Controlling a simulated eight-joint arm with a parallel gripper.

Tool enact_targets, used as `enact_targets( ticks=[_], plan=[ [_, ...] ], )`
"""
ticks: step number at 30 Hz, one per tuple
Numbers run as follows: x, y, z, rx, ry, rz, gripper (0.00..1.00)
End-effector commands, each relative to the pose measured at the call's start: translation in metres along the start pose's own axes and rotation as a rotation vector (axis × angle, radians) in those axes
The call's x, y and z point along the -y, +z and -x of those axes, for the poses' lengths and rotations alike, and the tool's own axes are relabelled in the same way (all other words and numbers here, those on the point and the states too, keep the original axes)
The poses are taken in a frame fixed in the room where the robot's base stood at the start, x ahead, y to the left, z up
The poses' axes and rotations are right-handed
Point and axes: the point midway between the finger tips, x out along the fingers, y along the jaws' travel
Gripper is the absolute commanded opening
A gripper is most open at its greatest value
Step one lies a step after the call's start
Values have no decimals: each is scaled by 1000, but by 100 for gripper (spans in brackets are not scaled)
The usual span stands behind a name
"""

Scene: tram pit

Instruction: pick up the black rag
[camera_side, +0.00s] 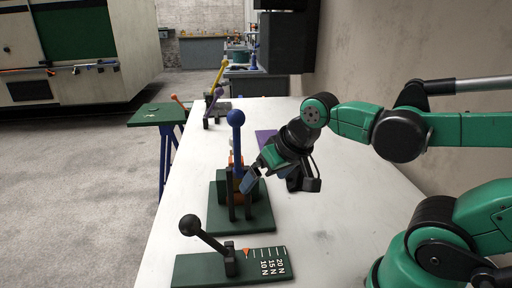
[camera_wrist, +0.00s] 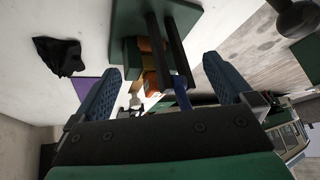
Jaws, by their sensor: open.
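The black rag (camera_wrist: 60,55) lies crumpled on the white bench top, at the upper left of the wrist view, outside and to the left of my fingers. In the side view my gripper (camera_side: 250,180) hangs over the bench, close beside the blue-knobbed lever stand. No rag is between the fingers.
A green-based lever stand (camera_side: 240,208) with a blue knob and orange parts stands right by my fingers. A black-knobbed lever (camera_side: 205,238) on a marked green plate is nearer. A purple sheet (camera_side: 266,138) lies behind. A wall bounds the bench at right.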

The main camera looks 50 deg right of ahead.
Motion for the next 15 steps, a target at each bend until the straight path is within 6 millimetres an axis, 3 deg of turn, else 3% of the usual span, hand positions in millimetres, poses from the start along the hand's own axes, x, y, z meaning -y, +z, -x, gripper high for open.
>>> enact_targets(
  ticks=[3,8,15],
  plan=[
    [-26,-14,-4,96,81,-342,100],
    [-59,-40,-15,156,180,-745,100],
    [-135,-68,-51,210,382,-1436,100]
  ],
)
